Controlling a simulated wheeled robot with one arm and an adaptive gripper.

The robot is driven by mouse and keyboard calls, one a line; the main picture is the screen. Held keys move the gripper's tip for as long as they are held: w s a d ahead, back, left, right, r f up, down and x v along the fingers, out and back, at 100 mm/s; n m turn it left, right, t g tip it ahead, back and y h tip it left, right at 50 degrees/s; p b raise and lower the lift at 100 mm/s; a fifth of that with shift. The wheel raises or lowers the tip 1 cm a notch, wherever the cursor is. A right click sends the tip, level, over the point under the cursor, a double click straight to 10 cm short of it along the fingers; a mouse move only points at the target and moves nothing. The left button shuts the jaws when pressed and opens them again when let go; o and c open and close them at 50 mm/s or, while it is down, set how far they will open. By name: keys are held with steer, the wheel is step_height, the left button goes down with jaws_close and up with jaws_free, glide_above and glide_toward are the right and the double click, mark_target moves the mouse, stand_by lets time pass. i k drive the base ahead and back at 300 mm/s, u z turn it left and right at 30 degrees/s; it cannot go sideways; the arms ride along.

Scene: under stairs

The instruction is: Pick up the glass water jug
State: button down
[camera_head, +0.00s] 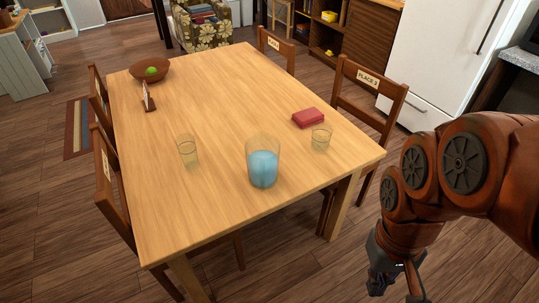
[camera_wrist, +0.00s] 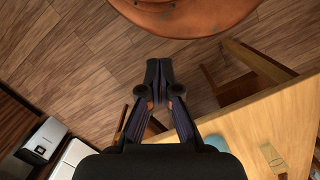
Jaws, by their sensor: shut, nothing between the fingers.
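The glass water jug (camera_head: 263,164) stands upright on the wooden table (camera_head: 205,105), near its front edge. It is clear and partly filled with blue water. In the wrist view a blue patch (camera_wrist: 214,141), likely the jug, shows beside my gripper's dark body, which hides part of it. My gripper (camera_wrist: 158,68) is shut and empty. In the head view it hangs off the table at the lower right, apart from the jug, its lower end close to the bottom edge of the picture.
Clear tumblers stand left (camera_head: 188,150) and right (camera_head: 321,138) of the jug. A red box (camera_head: 308,118) lies behind the right tumbler. A wooden bowl (camera_head: 150,70) with a green fruit is at the far end. Chairs (camera_head: 368,95) surround the table. Its middle is clear.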

mark_target(262, 150)
steer(key=u, duration=2.15)
steer(key=k, duration=0.6)
steer(key=z, duration=0.4)
